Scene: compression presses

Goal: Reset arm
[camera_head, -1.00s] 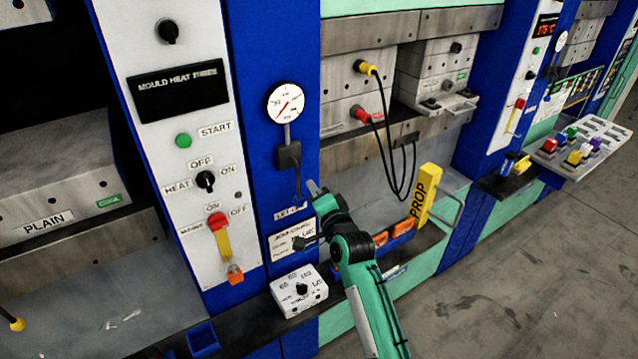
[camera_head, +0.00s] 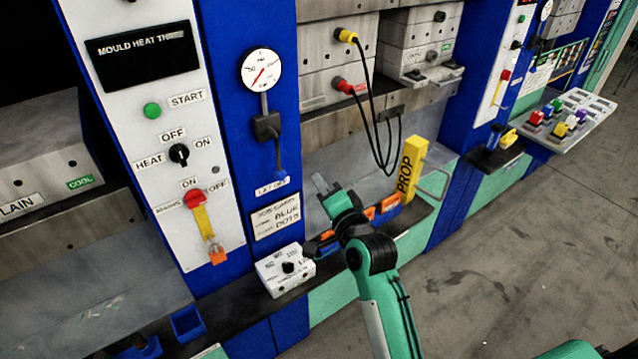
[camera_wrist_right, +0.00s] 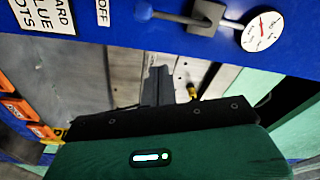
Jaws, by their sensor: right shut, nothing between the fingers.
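My right arm comes up from the bottom of the head view. Its gripper (camera_head: 321,184) is shut and empty, right of the blue column and in front of the open press bay. It touches nothing that I can see. In the right wrist view the closed fingers (camera_wrist_right: 158,86) show end-on against the grey press. The hanging lever (camera_head: 278,155) under the pressure gauge (camera_head: 262,69) is to the left of the gripper, apart from it. The gauge also shows in the right wrist view (camera_wrist_right: 262,32). My left gripper is not in view.
A white dial box (camera_head: 285,269) stands on the ledge left of my arm. The yellow PROP block (camera_head: 411,170) and orange-fronted bins (camera_head: 386,208) are close on the right. Yellow and red plugs with black cables hang above. The floor at the right is clear.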

